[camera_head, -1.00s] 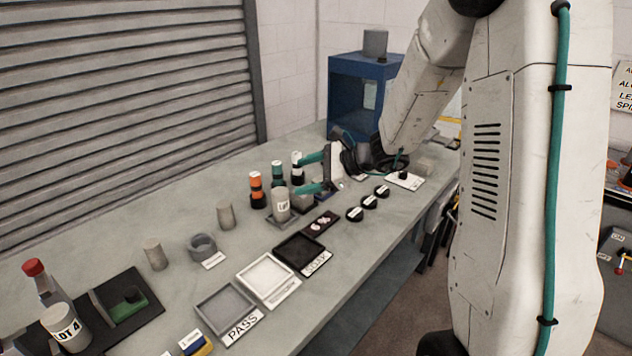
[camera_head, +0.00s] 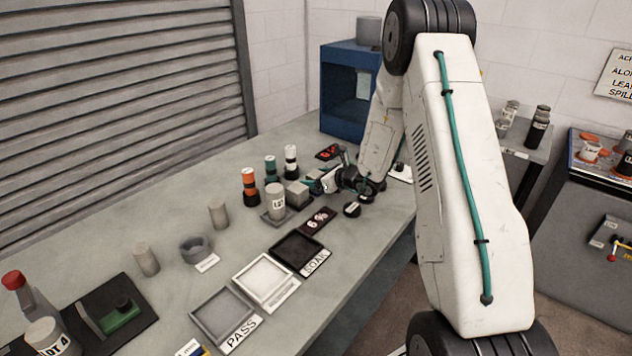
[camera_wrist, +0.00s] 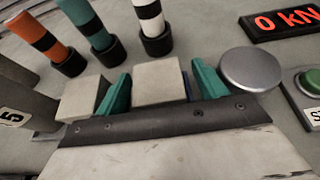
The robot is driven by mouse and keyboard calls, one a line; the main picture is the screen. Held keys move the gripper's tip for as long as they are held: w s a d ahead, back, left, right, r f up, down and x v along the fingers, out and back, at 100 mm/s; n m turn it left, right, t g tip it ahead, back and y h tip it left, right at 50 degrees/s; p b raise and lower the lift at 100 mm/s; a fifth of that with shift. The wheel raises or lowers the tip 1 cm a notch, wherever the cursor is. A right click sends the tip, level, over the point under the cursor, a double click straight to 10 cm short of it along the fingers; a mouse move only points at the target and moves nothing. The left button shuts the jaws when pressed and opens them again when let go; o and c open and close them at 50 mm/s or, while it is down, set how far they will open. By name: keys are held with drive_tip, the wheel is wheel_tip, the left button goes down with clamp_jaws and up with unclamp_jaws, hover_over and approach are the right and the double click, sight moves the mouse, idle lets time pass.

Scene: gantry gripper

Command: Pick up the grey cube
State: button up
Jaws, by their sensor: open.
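A grey cube (camera_wrist: 158,80) sits between the two teal fingers of my gripper (camera_wrist: 162,92) in the wrist view, with a finger on each side. The fingers are open; I cannot tell whether either touches the cube. A second grey block (camera_wrist: 82,97) lies just outside the left finger. In the head view a grey cube (camera_head: 297,192) stands on the bench, right at the tips of my gripper (camera_head: 316,183), which reaches in from the right. The cube's lower part is hidden by the gripper body in the wrist view.
Orange (camera_head: 249,188), green (camera_head: 270,170) and white (camera_head: 290,162) banded cylinders stand behind the cube. A labelled grey cylinder (camera_head: 275,200) stands to its left. A silver disc (camera_wrist: 250,69) is close to the right finger. Open trays (camera_head: 222,314) lie nearer; bare bench (camera_head: 170,215) lies left.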

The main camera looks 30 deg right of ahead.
drive_tip(key=shift+x, duration=0.85)
drive_tip(key=shift+s, duration=0.1)
drive_tip(key=c, duration=1.2)
drive_tip(key=shift+c, duration=0.3)
drive_tip(key=shift+r, duration=0.1)
